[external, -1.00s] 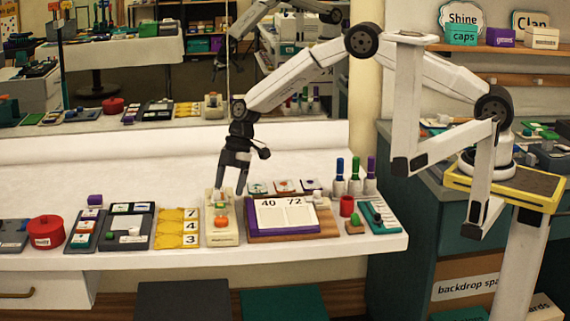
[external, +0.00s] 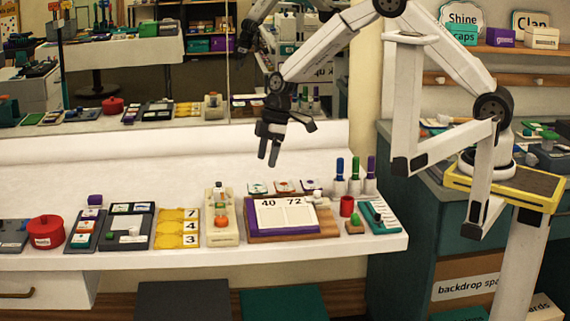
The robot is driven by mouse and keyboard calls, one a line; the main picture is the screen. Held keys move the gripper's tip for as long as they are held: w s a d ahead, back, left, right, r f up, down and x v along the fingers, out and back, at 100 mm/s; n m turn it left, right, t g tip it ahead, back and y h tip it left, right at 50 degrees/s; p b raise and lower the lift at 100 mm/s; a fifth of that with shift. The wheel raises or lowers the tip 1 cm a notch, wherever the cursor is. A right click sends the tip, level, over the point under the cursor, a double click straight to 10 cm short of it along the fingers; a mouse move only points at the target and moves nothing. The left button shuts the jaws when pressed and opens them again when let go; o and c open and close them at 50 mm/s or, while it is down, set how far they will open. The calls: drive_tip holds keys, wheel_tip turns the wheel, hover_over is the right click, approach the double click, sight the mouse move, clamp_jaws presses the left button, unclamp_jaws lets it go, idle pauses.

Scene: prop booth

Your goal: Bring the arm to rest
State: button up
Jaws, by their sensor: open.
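My gripper (external: 268,160) hangs in the air above the back of the white table (external: 110,175), fingers pointing down. It is open, with nothing between the fingers. My arm is raised and bent, reaching left from its base at the right. Below and in front of the gripper, a cream wooden block (external: 221,238) with an orange piece (external: 222,221) stands on the table, apart from the gripper. A purple-edged board (external: 286,216) with the numbers 40 and 72 lies just right of it.
A red pot (external: 46,233), dark trays (external: 127,228) and yellow number cards (external: 179,228) line the table's left front. Bottles with coloured tops (external: 354,178) and a teal tray (external: 379,217) are at the right. A mirror stands behind. The table's back strip is clear.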

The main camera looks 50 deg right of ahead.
drive_tip(key=s+d+r+m+h, duration=0.1)
drive_tip(key=s+d+m, duration=0.3)
drive_tip(key=s, duration=0.3)
drive_tip(key=s+d+r+m+t+h, duration=0.1)
drive_tip(key=s+d+m, duration=0.3)
drive_tip(key=s, duration=0.4)
drive_tip(key=s+d+r+m, duration=0.3)
drive_tip(key=s+d, duration=0.3)
drive_tip(key=s, duration=0.2)
drive_tip(key=shift+r+m+t+h, duration=0.2)
drive_tip(key=shift+m+t+h, duration=0.15)
drive_tip(key=shift+m, duration=0.25)
